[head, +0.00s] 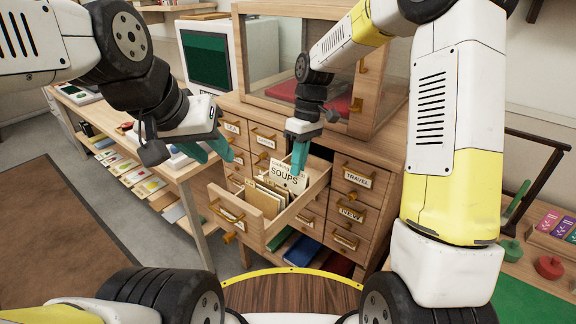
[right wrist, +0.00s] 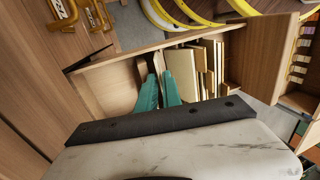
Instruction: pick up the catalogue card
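The catalogue card (head: 289,178), off-white and lettered SOUPS, stands upright in the open drawer (head: 313,192) in the head view, taller than the tan cards in front. My right gripper (head: 299,158) points down into the drawer at the card's top edge. In the right wrist view its teal fingers (right wrist: 159,88) are close together, with a pale upright card edge at their tips. I cannot tell whether they press on it. My left gripper (head: 207,150) is empty, with its fingers apart, left of the drawer over the cabinet's front.
Tan divider cards (head: 263,198) fill the drawer's front part. Shut drawers, including TRAVEL (head: 357,178), surround it. A glass-sided case (head: 335,90) stands on the cabinet. A computer monitor (head: 208,58) and a side table (head: 172,165) are left. A round wooden top (head: 290,292) lies close below.

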